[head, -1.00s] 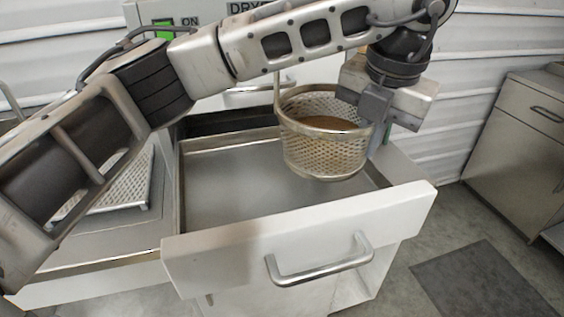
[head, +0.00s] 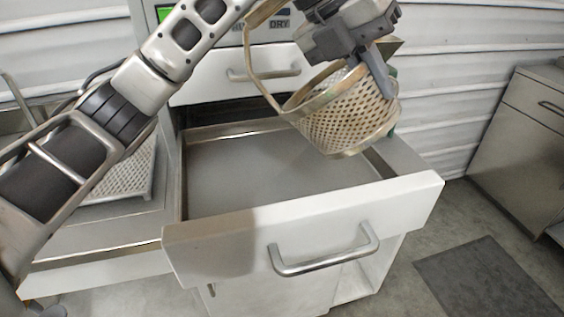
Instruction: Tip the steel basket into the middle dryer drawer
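The steel basket (head: 345,118), a perforated round mesh basket with a tall bail handle (head: 256,62), hangs above the open drawer toward its right side. It is tilted, with its rim leaning down to the left. Its contents cannot be seen from here. My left gripper (head: 372,72) is shut on the basket's rim and upper wall at its right side. The middle dryer drawer (head: 235,175) is pulled out, with a white front (head: 300,222) and a bar handle. The grey floor that shows in it is bare. My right gripper is not in view.
A closed upper drawer (head: 235,75) sits just behind the basket, under the dryer panel with a green light (head: 165,13). A perforated tray (head: 125,172) lies on the left counter.

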